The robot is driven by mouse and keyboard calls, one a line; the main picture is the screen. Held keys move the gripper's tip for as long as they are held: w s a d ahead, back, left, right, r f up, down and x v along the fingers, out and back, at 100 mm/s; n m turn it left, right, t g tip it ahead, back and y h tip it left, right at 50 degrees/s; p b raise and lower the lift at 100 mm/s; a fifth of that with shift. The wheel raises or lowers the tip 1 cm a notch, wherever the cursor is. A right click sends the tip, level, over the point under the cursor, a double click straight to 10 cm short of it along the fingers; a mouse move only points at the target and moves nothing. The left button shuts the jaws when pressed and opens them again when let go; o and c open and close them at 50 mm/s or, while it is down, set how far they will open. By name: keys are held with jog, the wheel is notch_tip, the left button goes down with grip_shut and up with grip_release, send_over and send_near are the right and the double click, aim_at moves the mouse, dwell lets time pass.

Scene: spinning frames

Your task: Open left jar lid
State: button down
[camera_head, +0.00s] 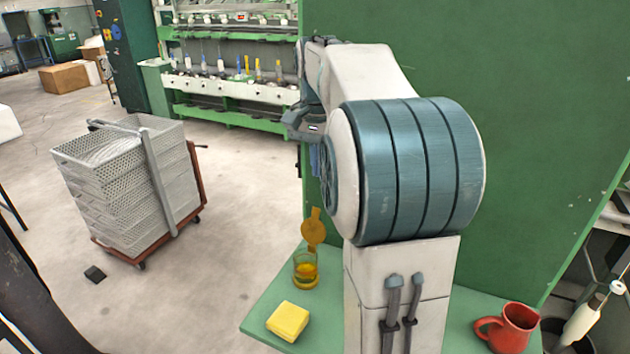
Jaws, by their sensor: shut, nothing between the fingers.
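A small glass jar (305,272) with amber contents stands on the green table, left of my arm. Its amber lid (313,229) stands raised, upright above the back of the jar's rim, so the jar's mouth is uncovered. No second jar is in sight; my arm hides the middle of the table. My gripper (302,126) is partly visible at the far end of my arm, well above and behind the jar. It is shut and apart from the jar and lid.
A yellow block (288,321) lies in front of the jar. A red mug (509,328) stands at the table's right. A green panel (545,120) rises behind the table (262,318). A cart of grey crates (135,190) stands on the floor at left.

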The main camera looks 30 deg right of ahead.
jog(key=p, duration=0.1)
send_over(314, 227)
jog(key=w+d, duration=0.2)
notch_tip(314, 227, down, 9)
jog(key=shift+s+d+f+b, duration=0.1)
jog(key=shift+s+f+b, duration=0.05)
jog(key=shift+b, duration=0.25)
